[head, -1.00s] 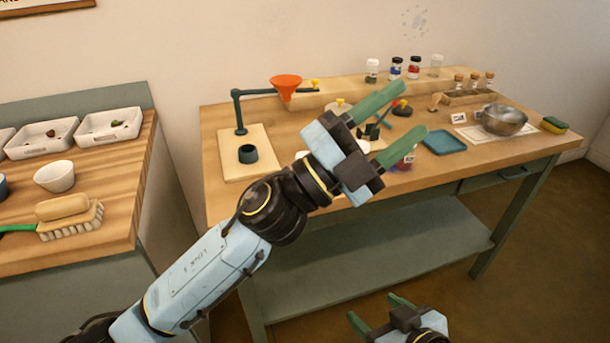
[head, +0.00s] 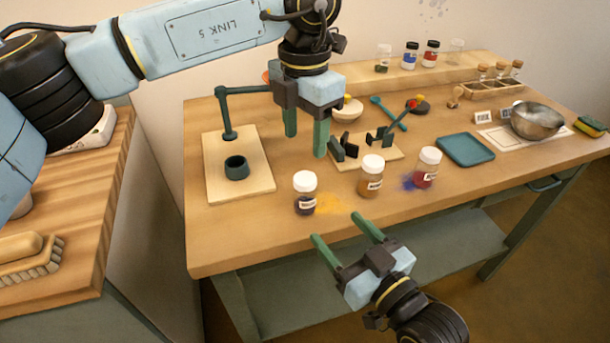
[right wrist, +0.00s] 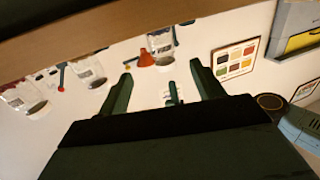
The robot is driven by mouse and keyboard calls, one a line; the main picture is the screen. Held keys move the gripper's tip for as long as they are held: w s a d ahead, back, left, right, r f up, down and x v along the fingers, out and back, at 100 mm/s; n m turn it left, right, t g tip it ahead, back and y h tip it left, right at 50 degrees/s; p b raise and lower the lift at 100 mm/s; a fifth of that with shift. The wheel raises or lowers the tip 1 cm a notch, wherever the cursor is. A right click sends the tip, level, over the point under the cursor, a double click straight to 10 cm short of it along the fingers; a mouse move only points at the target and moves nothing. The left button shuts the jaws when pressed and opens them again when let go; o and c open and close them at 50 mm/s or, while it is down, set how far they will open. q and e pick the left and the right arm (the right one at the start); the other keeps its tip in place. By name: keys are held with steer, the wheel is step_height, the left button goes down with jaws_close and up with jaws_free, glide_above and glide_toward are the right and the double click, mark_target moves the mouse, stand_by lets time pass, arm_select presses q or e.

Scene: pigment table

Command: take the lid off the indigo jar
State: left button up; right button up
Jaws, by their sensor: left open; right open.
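Three white-lidded jars stand along the front of the table: a dark purple-blue one (head: 305,199), an ochre one (head: 371,183) and a red one (head: 425,174). The dark one looks like the indigo jar; its label is too small to read. Its white lid (head: 305,181) is on. My left gripper (head: 305,146) is open and empty, fingers pointing down, above and behind the dark jar. My right gripper (head: 336,227) is open and empty at the table's front edge, below and right of that jar. Its fingers (right wrist: 161,69) also show in the right wrist view.
An ochre powder patch (head: 330,203) lies beside the dark jar, a blue one (head: 409,183) by the red jar. A wooden board with a dark ring (head: 236,168) is at left, a dark stand (head: 366,145) behind. A teal tray (head: 465,149) and metal bowl (head: 537,121) are at right.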

mark_target(301, 189)
steer(key=x, duration=1.2)
steer(key=shift+w+a+r, duration=0.1)
steer(key=shift+w+a, duration=0.15)
steer(key=shift+a, duration=0.05)
steer(key=shift+c, duration=0.4)
jaws_close()
